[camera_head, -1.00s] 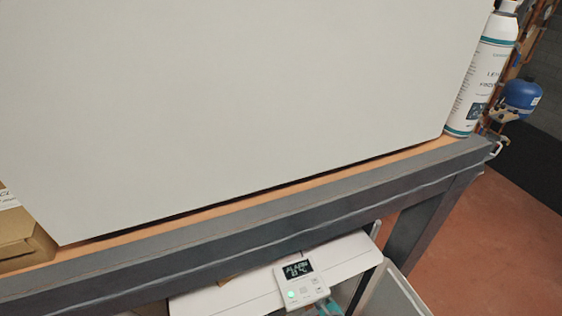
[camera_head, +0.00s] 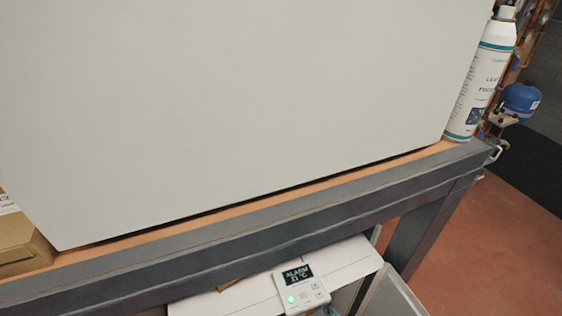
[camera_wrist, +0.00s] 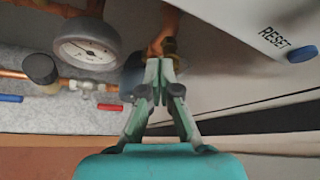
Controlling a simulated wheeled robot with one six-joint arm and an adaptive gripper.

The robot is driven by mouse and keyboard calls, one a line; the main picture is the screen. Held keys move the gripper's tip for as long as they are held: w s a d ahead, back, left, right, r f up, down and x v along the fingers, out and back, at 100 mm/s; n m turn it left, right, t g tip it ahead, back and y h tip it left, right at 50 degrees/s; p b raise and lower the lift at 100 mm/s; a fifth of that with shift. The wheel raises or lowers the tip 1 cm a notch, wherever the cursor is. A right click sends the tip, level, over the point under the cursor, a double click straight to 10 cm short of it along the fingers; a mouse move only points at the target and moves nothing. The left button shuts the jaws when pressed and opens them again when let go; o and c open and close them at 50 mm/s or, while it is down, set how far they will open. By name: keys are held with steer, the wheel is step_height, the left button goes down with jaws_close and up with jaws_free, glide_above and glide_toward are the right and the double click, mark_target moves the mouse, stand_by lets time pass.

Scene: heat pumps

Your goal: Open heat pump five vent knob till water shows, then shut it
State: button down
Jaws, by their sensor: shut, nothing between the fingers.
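My gripper (camera_wrist: 161,88) is shut and empty in the wrist view, its fingertips together. A small brass fitting (camera_wrist: 169,47) on a copper pipe shows just beyond the tips; I cannot tell whether they touch it, or whether it is the vent knob. A dark round part (camera_wrist: 131,76), partly hidden, is just left of the fingers. The pale casing with the RESET label (camera_wrist: 284,37) fills the upper right. No number five and no water can be made out. In the head view a large pale casing (camera_head: 240,100) hides the gripper.
In the wrist view, a gauge (camera_wrist: 87,46), a black cap (camera_wrist: 41,68), a red handle (camera_wrist: 109,107) and a blue button (camera_wrist: 302,54) are nearby. In the head view, a spray bottle (camera_head: 483,80) stands on the bench (camera_head: 330,208); an alarm display (camera_head: 300,288) sits below.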

steer(key=shift+s+d, duration=0.25)
steer(key=shift+s, duration=0.35)
steer(key=shift+s+d, duration=0.25)
steer(key=shift+s, duration=0.4)
steer(key=shift+s+d, duration=0.25)
steer(key=shift+s, duration=0.35)
steer(key=w, duration=0.6)
steer(key=shift+w+r, duration=0.2)
steer(key=shift+r, duration=0.2)
steer(key=shift+f, duration=0.15)
steer(key=shift+s+a+f, duration=0.25)
steer(key=shift+a, duration=0.4)
steer(key=shift+s+a+f, duration=0.15)
steer(key=shift+a+f, duration=0.1)
steer(key=shift+f, duration=0.05)
stand_by(0.5)
